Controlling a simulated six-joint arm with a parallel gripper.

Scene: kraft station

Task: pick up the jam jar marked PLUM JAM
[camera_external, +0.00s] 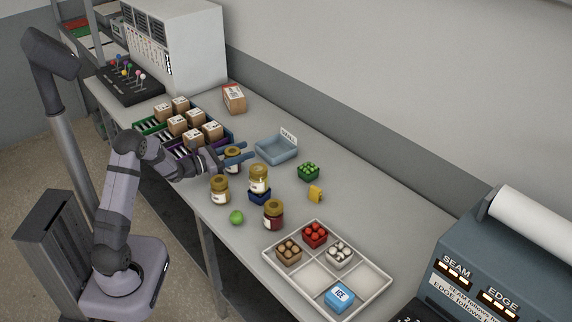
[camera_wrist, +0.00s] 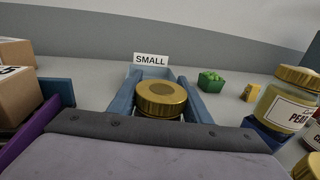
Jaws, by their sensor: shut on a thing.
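My gripper (camera_external: 243,152) has its two blue fingers on either side of a gold-lidded jar (camera_external: 232,165), shut on it. In the wrist view the jar's round lid (camera_wrist: 160,98) sits between the fingers; its label is hidden there and too small to read in the external view. I cannot tell whether it touches the table. Another gold-lidded jar (camera_external: 259,178) stands on a dark blue base; its label in the wrist view (camera_wrist: 291,104) begins with "PEA". Two more jars stand nearer the table's front edge, a pale one (camera_external: 220,191) and a dark red one (camera_external: 273,216).
A blue tray marked SMALL (camera_external: 276,152) lies just beyond my gripper. Carton boxes (camera_external: 190,137) on coloured racks are close on the left. A green punnet (camera_external: 308,172), yellow item (camera_external: 315,194), lime (camera_external: 236,217) and white divided tray (camera_external: 375,288) lie to the right.

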